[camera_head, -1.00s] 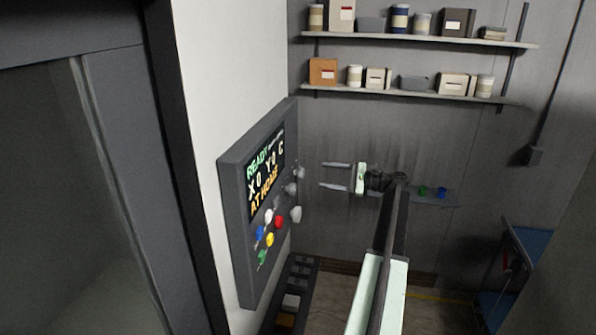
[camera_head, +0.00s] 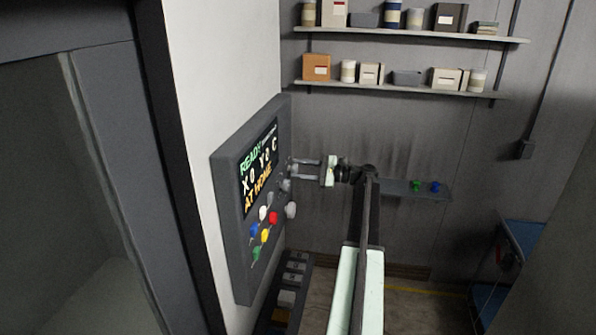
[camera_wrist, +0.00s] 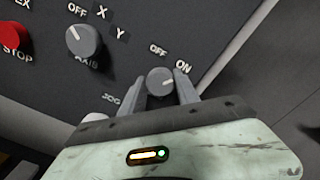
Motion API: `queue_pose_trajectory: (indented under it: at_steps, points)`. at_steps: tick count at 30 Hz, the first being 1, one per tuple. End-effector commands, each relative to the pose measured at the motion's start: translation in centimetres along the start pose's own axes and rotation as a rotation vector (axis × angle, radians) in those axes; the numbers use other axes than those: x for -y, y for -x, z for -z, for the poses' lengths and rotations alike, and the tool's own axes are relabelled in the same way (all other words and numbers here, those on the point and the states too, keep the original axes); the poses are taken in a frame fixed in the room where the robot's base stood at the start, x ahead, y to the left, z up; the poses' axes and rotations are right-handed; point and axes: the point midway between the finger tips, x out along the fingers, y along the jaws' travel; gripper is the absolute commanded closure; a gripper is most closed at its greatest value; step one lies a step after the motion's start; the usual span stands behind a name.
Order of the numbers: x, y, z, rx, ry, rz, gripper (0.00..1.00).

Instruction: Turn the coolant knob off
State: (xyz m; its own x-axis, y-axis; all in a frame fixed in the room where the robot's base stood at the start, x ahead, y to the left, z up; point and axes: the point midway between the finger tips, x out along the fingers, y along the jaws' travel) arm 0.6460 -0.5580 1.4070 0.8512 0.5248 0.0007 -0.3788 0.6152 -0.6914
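The control panel (camera_head: 232,190) is a dark box on the white wall, with a lit screen, coloured buttons and grey knobs. In the wrist view, a small grey round knob (camera_wrist: 160,81) sits under the labels OFF and ON. Its light pointer mark points right, roughly to the ON side. Its name label is not visible, so I cannot confirm that it is the coolant knob. My gripper (camera_wrist: 161,74) is open, with one finger on each side of this knob; I cannot tell whether they touch it. In the head view, my gripper (camera_head: 293,169) reaches the panel's right edge.
A larger AXIS knob (camera_wrist: 83,41) and a red STOP button (camera_wrist: 13,36) are left of the small knob. Shelves with boxes and cans (camera_head: 400,88) hang on the back wall.

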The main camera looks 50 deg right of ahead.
Motion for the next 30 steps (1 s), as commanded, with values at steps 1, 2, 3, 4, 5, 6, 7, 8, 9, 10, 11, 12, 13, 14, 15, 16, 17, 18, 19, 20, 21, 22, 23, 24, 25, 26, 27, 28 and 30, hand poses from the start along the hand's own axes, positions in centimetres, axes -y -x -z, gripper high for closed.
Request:
queue_pose_trajectory:
  at_steps: [1, 2, 3, 4, 5, 6, 7, 8, 9, 10, 11, 12, 13, 14, 15, 16, 17, 18, 19, 20, 21, 22, 23, 24, 25, 26, 27, 28, 30]
  points:
    - [-0.43, -0.53, -0.37, 0.002, 0.000, -0.004, 1.00]
    - [-0.31, -0.38, -0.24, 0.002, 0.001, -0.004, 1.00]
    - [-0.25, -0.26, -0.16, 0.002, 0.003, -0.004, 1.00]
    - [-0.23, -0.20, -0.12, 0.002, 0.005, -0.005, 1.00]
    - [-0.21, -0.16, -0.10, 0.001, 0.008, -0.005, 1.00]
    - [-0.20, -0.12, -0.06, 0.001, 0.014, -0.005, 1.00]
    - [-0.20, -0.10, -0.04, 0.001, 0.021, -0.005, 1.00]
    - [-0.20, -0.08, -0.03, 0.001, 0.030, -0.006, 1.00]
    - [-0.21, -0.06, -0.02, 0.001, 0.044, -0.006, 1.00]
    - [-0.21, -0.05, -0.01, 0.001, 0.055, -0.006, 1.00]
    - [-0.22, -0.04, 0.00, 0.001, 0.070, -0.006, 1.00]
    - [-0.23, -0.03, 0.00, 0.001, 0.091, -0.006, 1.00]
    - [-0.24, -0.02, 0.01, 0.001, 0.110, -0.006, 1.00]
    - [-0.26, -0.01, 0.01, 0.000, 0.130, -0.007, 1.00]
    - [-0.27, -0.01, 0.02, 0.000, 0.159, -0.007, 1.00]
    - [-0.29, 0.00, 0.02, 0.000, 0.182, -0.007, 1.00]
    - [-0.30, 0.00, 0.03, 0.000, 0.207, -0.007, 1.00]
    - [-0.32, 0.00, 0.03, 0.000, 0.242, -0.007, 1.00]
    - [-0.33, 0.01, 0.04, 0.000, 0.270, -0.007, 1.00]
    - [-0.35, 0.01, 0.04, 0.000, 0.298, -0.008, 1.00]
    - [-0.37, 0.01, 0.05, 0.000, 0.335, -0.008, 1.00]
    - [-0.38, 0.01, 0.06, 0.000, 0.364, -0.008, 1.00]
    - [-0.39, 0.01, 0.06, 0.000, 0.393, -0.008, 1.00]
    - [-0.41, 0.01, 0.07, 0.000, 0.431, -0.008, 1.00]
    - [-0.42, 0.01, 0.08, 0.000, 0.460, -0.009, 1.00]
    - [-0.44, 0.01, 0.09, 0.000, 0.489, -0.009, 1.00]
    - [-0.45, 0.01, 0.09, 0.001, 0.526, -0.009, 1.00]
    - [-0.46, 0.01, 0.09, 0.001, 0.555, -0.009, 1.00]
    - [-0.48, 0.01, 0.10, 0.001, 0.621, -0.009, 1.00]
